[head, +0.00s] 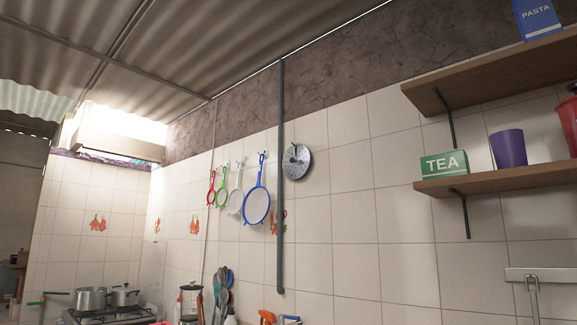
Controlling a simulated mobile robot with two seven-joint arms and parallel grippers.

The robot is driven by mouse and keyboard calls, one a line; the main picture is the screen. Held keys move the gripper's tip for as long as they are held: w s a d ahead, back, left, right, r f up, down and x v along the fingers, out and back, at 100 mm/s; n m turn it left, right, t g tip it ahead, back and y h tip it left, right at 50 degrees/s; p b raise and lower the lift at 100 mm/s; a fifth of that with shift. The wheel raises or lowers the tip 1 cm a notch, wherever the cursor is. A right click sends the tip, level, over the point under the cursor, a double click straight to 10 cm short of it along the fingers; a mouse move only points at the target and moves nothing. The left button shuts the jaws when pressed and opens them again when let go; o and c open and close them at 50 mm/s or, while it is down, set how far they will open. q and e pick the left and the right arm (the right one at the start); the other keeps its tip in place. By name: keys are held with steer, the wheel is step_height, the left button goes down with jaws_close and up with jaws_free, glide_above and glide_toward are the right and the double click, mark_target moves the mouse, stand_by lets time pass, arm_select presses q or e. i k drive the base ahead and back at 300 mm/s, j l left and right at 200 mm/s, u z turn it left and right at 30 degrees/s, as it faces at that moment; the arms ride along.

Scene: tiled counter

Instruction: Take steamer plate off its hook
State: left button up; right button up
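The steamer plate (297,162) is a round grey metal disc with small holes. It hangs on a hook on the tiled wall, just right of a dark vertical pipe, near the middle of the head view. Its upper part shows a dark hook or knob in front of the disc. Neither of my grippers shows in the head view.
A dark vertical pipe (281,230) runs close beside the plate. Strainers, including a blue one (257,205), hang to its left. Shelves at right hold a tea box (444,165) and purple cup (508,149). Pots (91,299) stand on a stove at lower left.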

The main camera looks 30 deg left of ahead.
mark_target(295, 164)
steer(key=i+j, duration=0.1)
steer(key=j, duration=1.65)
steer(key=i+j+z, duration=0.1)
steer(key=j, duration=0.8)
steer(key=i, duration=0.05)
